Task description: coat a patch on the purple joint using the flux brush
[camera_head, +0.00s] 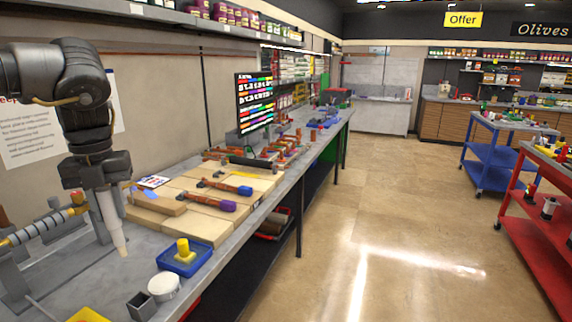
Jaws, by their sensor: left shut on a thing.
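My left gripper (98,187) hangs at the left over the grey bench, pointing down. It is shut on a pale, tapered tool (112,226), which I take to be the flux brush; its narrow tip points down above the bench. A purple joint (228,206) is at the right end of a copper pipe lying on the pale wooden blocks, to the right of the gripper and apart from the tool. Whether the joint has any coating is too small to tell. My right gripper is not in view.
A white round tin (163,287), a dark open box (142,305) and a blue tray (184,262) with a yellow piece stand near the bench's front edge. Another pipe with a blue end (244,190) lies behind the purple one. Metal pipework (40,229) stands at the far left.

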